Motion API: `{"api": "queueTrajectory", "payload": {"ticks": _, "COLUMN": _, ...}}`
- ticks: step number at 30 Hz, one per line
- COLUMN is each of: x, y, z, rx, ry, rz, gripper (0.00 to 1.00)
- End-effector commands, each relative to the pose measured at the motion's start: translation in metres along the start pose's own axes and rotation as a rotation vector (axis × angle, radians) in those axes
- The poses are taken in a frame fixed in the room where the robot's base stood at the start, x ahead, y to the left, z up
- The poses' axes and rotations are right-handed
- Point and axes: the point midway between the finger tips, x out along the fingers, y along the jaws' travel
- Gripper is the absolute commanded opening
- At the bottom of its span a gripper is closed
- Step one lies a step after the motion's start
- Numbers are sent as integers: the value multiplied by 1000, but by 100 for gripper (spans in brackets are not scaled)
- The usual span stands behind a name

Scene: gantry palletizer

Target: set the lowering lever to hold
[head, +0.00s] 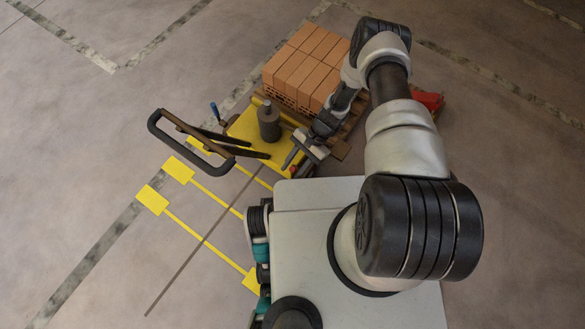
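A yellow truck body (246,130) carries a dark grey cylinder and a black loop handle (165,117) that leans out to the left. A small lever with a blue grip (214,109) stands beside the handle at the truck's left edge. I cannot tell for sure that it is the lowering lever, nor which setting it is in. My gripper (294,164) is low at the right edge of the yellow body, well apart from the blue-gripped lever. Its two fingers look spread, with nothing seen between them. My arm hides part of the area behind it.
A stack of orange bricks (305,62) sits on a wooden pallet behind the truck. A red object (428,101) lies at the pallet's right. Yellow floor markings (152,199) and a thin dark strip run across the floor at left. The floor further left is clear.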

Motion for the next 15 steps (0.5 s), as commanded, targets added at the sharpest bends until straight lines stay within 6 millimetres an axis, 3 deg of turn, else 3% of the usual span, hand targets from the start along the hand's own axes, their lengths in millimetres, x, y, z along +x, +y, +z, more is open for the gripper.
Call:
{"api": "queueTrajectory", "payload": {"ticks": 9, "x": -3, "y": 0, "z": 1, "rx": 0, "ry": -2, "rz": 1, "gripper": 36}}
{"api": "queueTrajectory", "payload": {"ticks": 15, "x": -30, "y": 0, "z": 2, "rx": 0, "ry": 0, "rz": 0, "gripper": 36}}
